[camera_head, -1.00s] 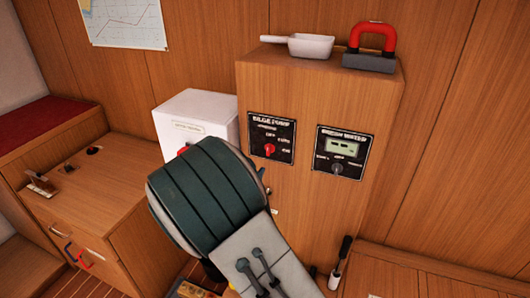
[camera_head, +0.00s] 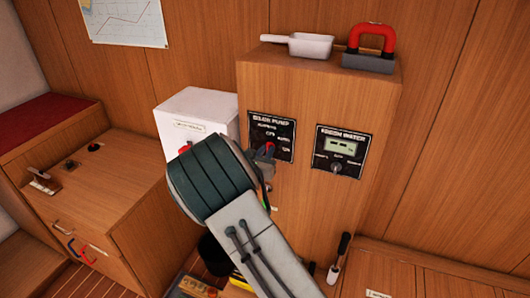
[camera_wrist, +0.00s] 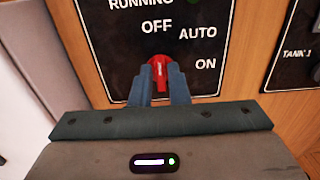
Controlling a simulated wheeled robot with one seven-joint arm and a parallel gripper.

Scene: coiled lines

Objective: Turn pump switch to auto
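The bilge pump panel (camera_head: 257,127) is a black plate on the wooden cabinet's front. In the wrist view the panel (camera_wrist: 112,52) reads RUNNING, OFF, AUTO and ON. Its red switch knob (camera_wrist: 158,74) points up, toward OFF, with AUTO to its upper right. My gripper (camera_wrist: 160,82) has one finger on each side of the knob, close against it, and looks shut on it. In the head view my gripper (camera_head: 267,151) is at the panel's lower right and covers most of the knob.
A tank meter panel (camera_head: 341,151) with a display and small knob is just right. A white box (camera_head: 193,117) with a red knob stands left. A white scoop (camera_head: 305,46) and a red-handled tool (camera_head: 373,44) lie on top. A brush (camera_head: 339,258) stands below right.

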